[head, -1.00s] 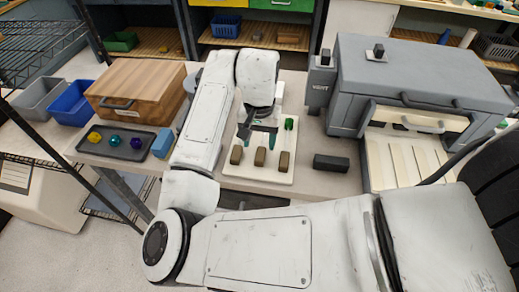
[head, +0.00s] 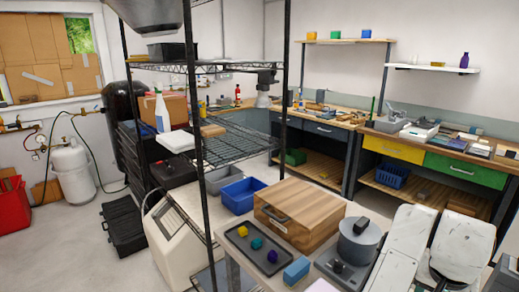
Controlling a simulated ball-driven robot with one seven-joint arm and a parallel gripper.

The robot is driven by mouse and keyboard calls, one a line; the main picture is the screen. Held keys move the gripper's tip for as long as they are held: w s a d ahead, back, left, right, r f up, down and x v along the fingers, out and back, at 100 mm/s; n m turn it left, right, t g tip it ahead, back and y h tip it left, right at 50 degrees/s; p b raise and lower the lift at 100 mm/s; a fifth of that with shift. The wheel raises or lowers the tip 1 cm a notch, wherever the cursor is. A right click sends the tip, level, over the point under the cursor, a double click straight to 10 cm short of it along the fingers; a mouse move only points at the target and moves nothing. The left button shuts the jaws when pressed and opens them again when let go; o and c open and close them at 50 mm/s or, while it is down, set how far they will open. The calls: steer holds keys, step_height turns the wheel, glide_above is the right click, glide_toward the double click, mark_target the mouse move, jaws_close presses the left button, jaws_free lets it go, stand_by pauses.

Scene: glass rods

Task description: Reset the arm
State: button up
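My arm's white links (head: 400,245) rise at the lower right of the head view. My gripper is out of the frame, so its fingers and anything in them are hidden from me. The white board with the dark blocks and the glass rods is not clearly in view; only a pale edge shows at the bottom of the picture, and I cannot tell if it belongs to the board.
On the near bench, a wooden box (head: 298,214) stands behind a dark tray (head: 262,272) with small coloured pieces. A blue block (head: 296,270) and a grey pot (head: 359,240) sit close to my arm. A wire rack (head: 225,146) stands left; open floor lies beyond.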

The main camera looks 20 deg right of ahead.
steer(key=s+a+f+n+t+y, duration=0.2)
steer(key=a+f+n, duration=0.45)
steer(key=a, duration=0.35)
steer(key=s+a+f+n+t+y, duration=0.1)
steer(key=a+f+n+t, duration=0.1)
steer(key=a+f+n, duration=0.65)
steer(key=s+a+f+m+g, duration=0.1)
steer(key=s+f+g, duration=0.3)
steer(key=s, duration=0.7)
steer(key=shift+s+a+f+m+y, duration=0.3)
steer(key=shift+s+a+f+m, duration=0.1)
steer(key=shift+f+m, duration=0.45)
